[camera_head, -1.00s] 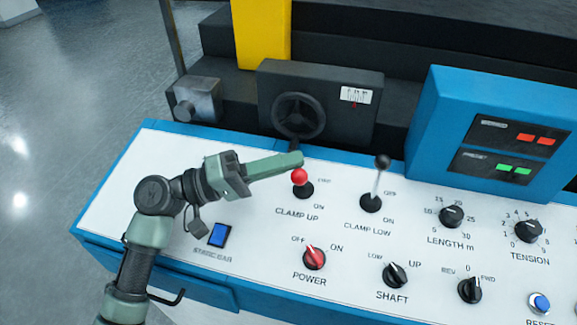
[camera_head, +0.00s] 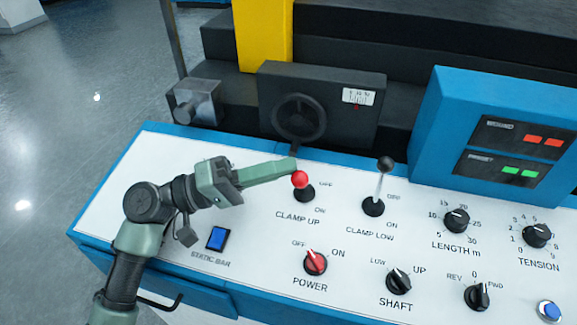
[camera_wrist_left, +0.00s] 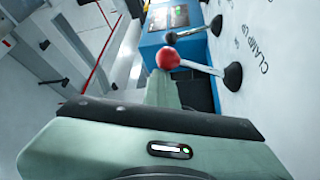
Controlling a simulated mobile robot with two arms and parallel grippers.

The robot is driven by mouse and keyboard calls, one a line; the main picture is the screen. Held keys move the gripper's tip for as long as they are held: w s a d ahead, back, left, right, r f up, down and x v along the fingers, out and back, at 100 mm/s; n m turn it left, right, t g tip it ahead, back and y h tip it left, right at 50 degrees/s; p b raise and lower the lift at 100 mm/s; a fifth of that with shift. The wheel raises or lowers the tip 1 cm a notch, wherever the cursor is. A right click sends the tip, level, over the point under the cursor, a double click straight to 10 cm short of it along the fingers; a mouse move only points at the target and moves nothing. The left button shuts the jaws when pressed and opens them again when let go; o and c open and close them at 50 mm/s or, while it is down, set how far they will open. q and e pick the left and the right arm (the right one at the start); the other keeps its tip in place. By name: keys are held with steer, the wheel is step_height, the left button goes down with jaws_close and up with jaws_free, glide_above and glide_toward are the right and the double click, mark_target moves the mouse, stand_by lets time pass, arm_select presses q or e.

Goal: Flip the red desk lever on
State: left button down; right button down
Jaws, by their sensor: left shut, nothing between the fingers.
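The red-knobbed lever (camera_head: 301,181) stands on the white panel above the words CLAMP UP, with OFF marked behind its black base and ON in front. Its knob tilts a little back and left of the base. It also shows in the left wrist view (camera_wrist_left: 168,58), just past the fingertips. My left gripper (camera_head: 292,165) is shut and empty, with its tips close behind the red knob. I cannot tell whether they touch it. My right gripper is not in view.
A black-knobbed lever (camera_head: 386,164) marked CLAMP LOW stands to the right. A red POWER knob (camera_head: 316,262) and a blue STATIC BAR button (camera_head: 216,238) lie in front. A black handwheel (camera_head: 298,118) and a blue display box (camera_head: 490,140) stand behind.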

arm_select(q)
steer(key=b+v, duration=0.1)
steer(key=v, duration=0.5)
steer(key=shift+s+a+f, duration=0.15)
steer(key=shift+s, duration=0.05)
steer(key=shift+a, duration=0.15)
